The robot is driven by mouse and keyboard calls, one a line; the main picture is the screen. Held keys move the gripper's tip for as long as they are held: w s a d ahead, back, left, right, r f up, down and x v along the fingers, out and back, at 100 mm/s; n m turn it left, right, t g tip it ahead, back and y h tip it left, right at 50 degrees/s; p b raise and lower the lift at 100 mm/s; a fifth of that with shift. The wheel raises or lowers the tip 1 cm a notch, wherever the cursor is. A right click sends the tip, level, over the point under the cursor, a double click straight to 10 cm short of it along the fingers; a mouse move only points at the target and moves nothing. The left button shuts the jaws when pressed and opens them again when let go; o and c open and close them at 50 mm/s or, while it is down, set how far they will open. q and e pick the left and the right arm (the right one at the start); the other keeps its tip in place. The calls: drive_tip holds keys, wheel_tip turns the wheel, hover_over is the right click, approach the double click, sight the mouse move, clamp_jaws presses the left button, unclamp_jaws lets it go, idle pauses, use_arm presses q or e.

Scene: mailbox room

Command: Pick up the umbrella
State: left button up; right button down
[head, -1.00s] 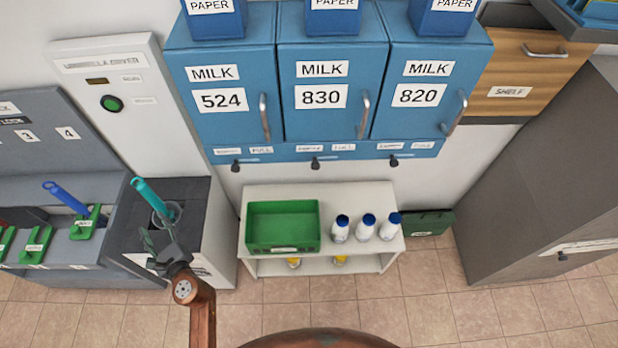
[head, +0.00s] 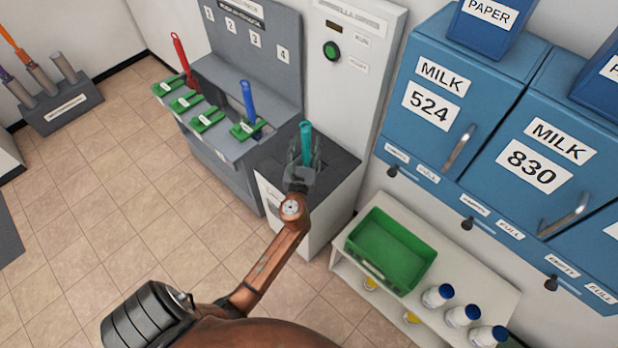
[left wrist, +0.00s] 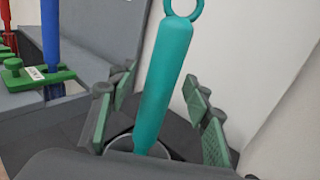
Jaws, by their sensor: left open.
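A teal umbrella (head: 306,142) stands in the umbrella machine (head: 350,62) at its lower dark ledge. In the left wrist view the teal umbrella (left wrist: 166,85) stands nearly upright in a round holder (left wrist: 137,147), with a ring at its top. My left gripper (head: 304,160) is at the umbrella. Its green-padded fingers (left wrist: 160,112) are open, one on each side of the umbrella, with gaps visible on both sides. My right gripper is not in view.
A grey rack to the left holds a blue umbrella (head: 247,102) and a red umbrella (head: 181,58) by green clamps (head: 208,120). A white shelf (head: 345,262) with a green crate (head: 366,262) and white bottles (head: 462,316) stands to the right. Tiled floor (head: 110,215) is clear at left.

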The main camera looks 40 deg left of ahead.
use_arm(q)
drive_tip(key=shift+w+a, duration=0.15)
drive_tip(key=shift+w, duration=0.1)
drive_tip(key=shift+r, duration=0.1)
drive_tip(key=shift+c, duration=0.2)
clamp_jaws()
idle(0.5)
